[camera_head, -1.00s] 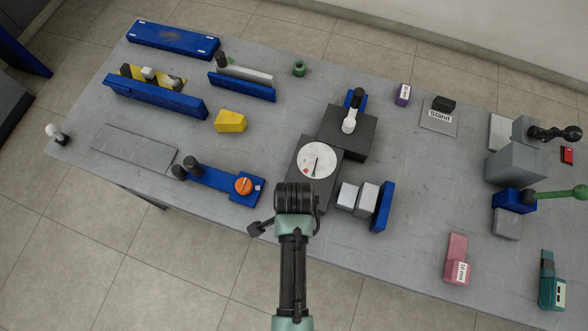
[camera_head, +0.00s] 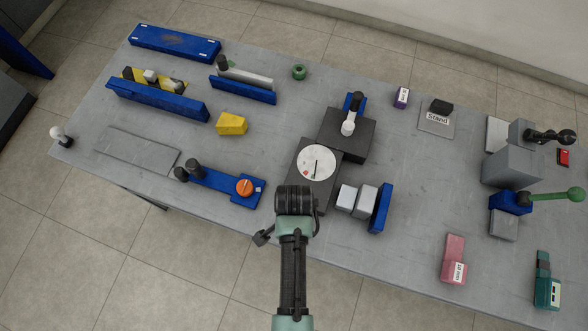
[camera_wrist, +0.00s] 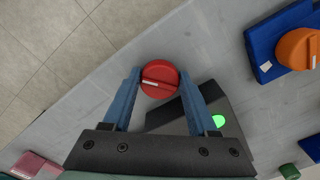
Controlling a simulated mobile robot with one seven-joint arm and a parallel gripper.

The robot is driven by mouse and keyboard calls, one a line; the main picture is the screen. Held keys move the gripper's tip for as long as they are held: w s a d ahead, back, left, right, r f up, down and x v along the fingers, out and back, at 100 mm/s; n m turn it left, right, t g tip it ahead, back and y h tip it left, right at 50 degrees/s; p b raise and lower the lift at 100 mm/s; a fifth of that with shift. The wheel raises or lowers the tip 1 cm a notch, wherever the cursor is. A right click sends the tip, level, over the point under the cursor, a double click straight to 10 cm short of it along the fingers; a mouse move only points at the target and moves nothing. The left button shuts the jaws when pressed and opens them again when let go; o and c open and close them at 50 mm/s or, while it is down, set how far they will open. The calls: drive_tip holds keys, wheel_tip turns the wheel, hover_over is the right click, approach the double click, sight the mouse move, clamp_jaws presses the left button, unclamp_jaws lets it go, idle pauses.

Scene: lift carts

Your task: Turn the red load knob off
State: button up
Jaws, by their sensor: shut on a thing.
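The red load knob (camera_wrist: 160,80) is a round red knob with a raised grip bar and a white mark at the bar's left end, seen in the wrist view. My gripper (camera_wrist: 160,72) has its two blue fingers on opposite sides of the knob, shut on it. The knob sits by a dark block (camera_wrist: 166,118) with a lit green disc (camera_wrist: 218,121). In the head view my own arm hides the knob and fingers.
A dark unit with a white dial (camera_head: 317,160) stands just beyond my arm. An orange knob on a blue base (camera_head: 244,187) is to the left. Grey blocks and a blue plate (camera_head: 380,208) stand close on the right. The table's front edge is near.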

drive_tip(key=n+p, duration=0.2)
drive_tip(key=n, duration=0.1)
drive_tip(key=shift+r+n, duration=0.2)
drive_tip(key=shift+n, duration=0.1)
drive_tip(key=n+p, duration=0.1)
drive_tip(key=n, duration=0.2)
drive_tip(key=shift+s+d+n, duration=0.1)
drive_tip(key=shift+n, duration=0.2)
drive_tip(key=n+p, duration=0.1)
drive_tip(key=n, duration=0.2)
drive_tip(key=shift+f+n+p, duration=0.1)
drive_tip(key=shift+n+p, duration=0.25)
drive_tip(key=shift+n, duration=0.05)
drive_tip(key=n+p, duration=0.1)
drive_tip(key=n, duration=0.2)
drive_tip(key=shift+d, duration=0.15)
drive_tip(key=n, duration=0.4)
drive_tip(key=shift+p, duration=0.3)
drive_tip(key=n, duration=0.3)
drive_tip(key=shift+n, duration=0.4)
drive_tip(key=n, duration=0.3)
drive_tip(key=n+p, duration=0.1)
drive_tip(key=n, duration=0.2)
drive_tip(key=shift+w+d, duration=0.1)
drive_tip(key=shift+w, duration=0.1)
